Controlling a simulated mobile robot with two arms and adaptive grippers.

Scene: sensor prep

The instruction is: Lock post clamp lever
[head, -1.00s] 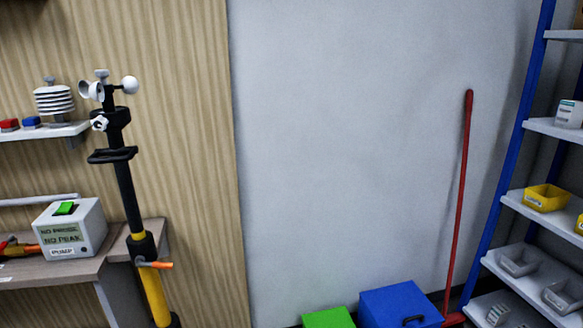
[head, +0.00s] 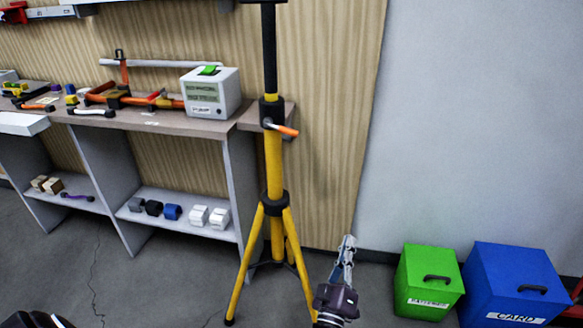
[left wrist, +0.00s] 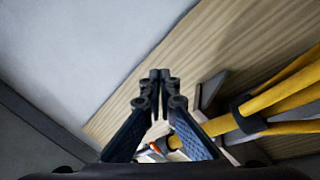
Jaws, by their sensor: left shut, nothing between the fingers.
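The tripod post (head: 274,160) stands upright, a black upper tube in a yellow lower tube. A black clamp collar (head: 271,110) sits where they meet. Its lever (head: 284,130), with an orange tip, sticks out to the right and slightly down. My left gripper (head: 347,240) is low and right of the tripod legs in the head view, apart from the lever. It is shut and empty. In the left wrist view its fingertips (left wrist: 160,74) meet in front of the wood panel, and the yellow legs (left wrist: 280,100) show at right.
A workbench (head: 160,120) with a white box (head: 211,92) and tools stands left of and behind the post. Green (head: 428,280) and blue (head: 515,285) bins stand on the floor at right. The space right of the post is clear before the wall.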

